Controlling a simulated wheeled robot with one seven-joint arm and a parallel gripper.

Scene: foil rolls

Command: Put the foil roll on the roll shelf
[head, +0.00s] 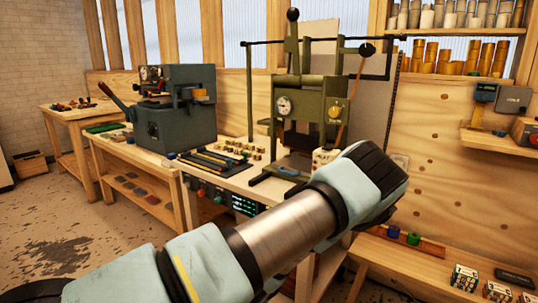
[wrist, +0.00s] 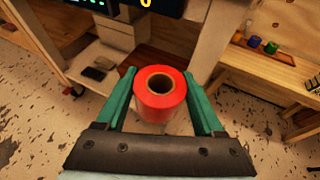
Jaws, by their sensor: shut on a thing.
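The red foil roll (wrist: 161,98) has a brown cardboard core. It sits upright between the two green fingers of my gripper (wrist: 160,88) in the wrist view, its open end facing the camera. The gripper is shut on it, above the floor. In the head view my arm crosses the front, and its dark end hides the gripper and roll. A wall shelf (head: 460,31) at the upper right of the head view holds several cream and gold rolls. More gold rolls stand on the ledge below. No label shows which one is the roll shelf.
A low wooden bench (head: 375,262) at right carries small blue and green spools (head: 393,232) and patterned boxes (head: 464,277). A green press (head: 305,110) and a grey-green machine (head: 175,105) stand on benches. A small side shelf (head: 500,143) holds devices.

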